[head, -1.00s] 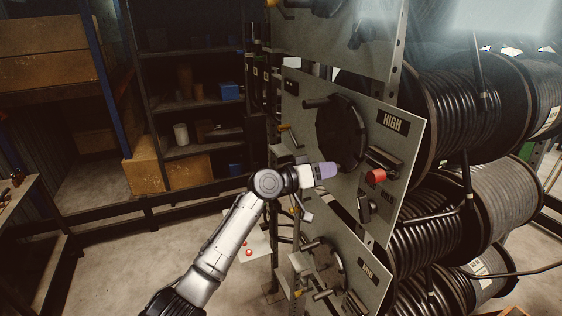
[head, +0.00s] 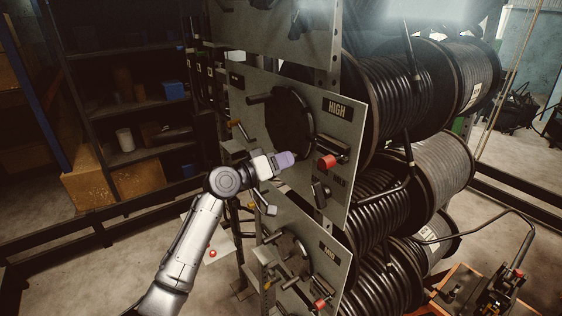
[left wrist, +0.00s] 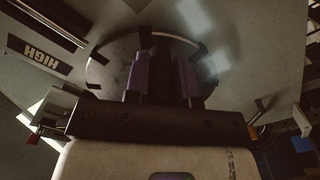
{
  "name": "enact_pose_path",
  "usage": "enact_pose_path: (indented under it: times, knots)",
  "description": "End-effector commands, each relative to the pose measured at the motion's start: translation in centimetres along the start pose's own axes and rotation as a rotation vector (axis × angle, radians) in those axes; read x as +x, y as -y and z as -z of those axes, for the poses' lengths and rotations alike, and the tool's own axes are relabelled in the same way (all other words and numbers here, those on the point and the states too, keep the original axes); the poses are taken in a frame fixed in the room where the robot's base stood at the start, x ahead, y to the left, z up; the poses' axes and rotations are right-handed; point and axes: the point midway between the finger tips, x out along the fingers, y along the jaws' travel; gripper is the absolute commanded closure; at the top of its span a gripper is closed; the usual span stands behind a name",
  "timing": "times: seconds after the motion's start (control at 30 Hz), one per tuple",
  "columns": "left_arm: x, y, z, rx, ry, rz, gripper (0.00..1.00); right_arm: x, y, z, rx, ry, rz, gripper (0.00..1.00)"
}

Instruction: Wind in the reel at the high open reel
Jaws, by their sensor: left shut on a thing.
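The grey panel labelled HIGH (head: 338,108) stands upright at the middle of the head view and carries a dark round disc (head: 290,118). A handle (head: 260,98) sticks out at the disc's upper left. My left gripper (head: 287,159), with purple fingers, is at the disc's lower edge. It is shut on what looks like the disc's crank handle, which the fingers mostly hide. In the left wrist view the fingers (left wrist: 170,75) point at the disc (left wrist: 125,48). A red-ended lever (head: 326,161) sits right of the gripper. My right gripper is out of view.
Large reels of black hose (head: 400,95) are stacked behind the panels. A lower panel (head: 325,262) has its own disc and handles. Dark shelves (head: 120,105) stand at left. A machine on an orange bench (head: 460,290) is at lower right. Floor is open at lower left.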

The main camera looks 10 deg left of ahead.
Motion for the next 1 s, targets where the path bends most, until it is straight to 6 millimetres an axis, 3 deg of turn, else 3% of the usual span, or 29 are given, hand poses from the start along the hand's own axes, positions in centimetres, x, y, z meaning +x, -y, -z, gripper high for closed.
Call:
enact_pose_path:
  times: [0.07, 0.1, 0.33, 0.67, 0.87, 1.0]
  knots:
    - [0.0, -0.8, 0.5, 0.01, -0.006, -0.011, 1.0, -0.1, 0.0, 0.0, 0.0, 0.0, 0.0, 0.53]
    - [0.0, -0.8, 0.5, 0.009, -0.007, -0.011, 0.73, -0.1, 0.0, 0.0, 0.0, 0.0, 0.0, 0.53]
    - [0.0, -0.5, 0.4, 0.006, -0.005, -0.007, 0.52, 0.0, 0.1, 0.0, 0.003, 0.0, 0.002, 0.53]
    - [-0.5, -0.1, 0.1, 0.003, -0.003, -0.002, 0.52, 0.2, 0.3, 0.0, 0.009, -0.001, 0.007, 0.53]
    - [-3.1, 0.1, -0.1, 0.006, -0.004, -0.001, 0.52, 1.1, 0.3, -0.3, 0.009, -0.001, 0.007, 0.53]
    - [-5.9, 0.1, -0.1, 0.006, -0.004, -0.001, 0.52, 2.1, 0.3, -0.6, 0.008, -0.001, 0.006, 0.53]
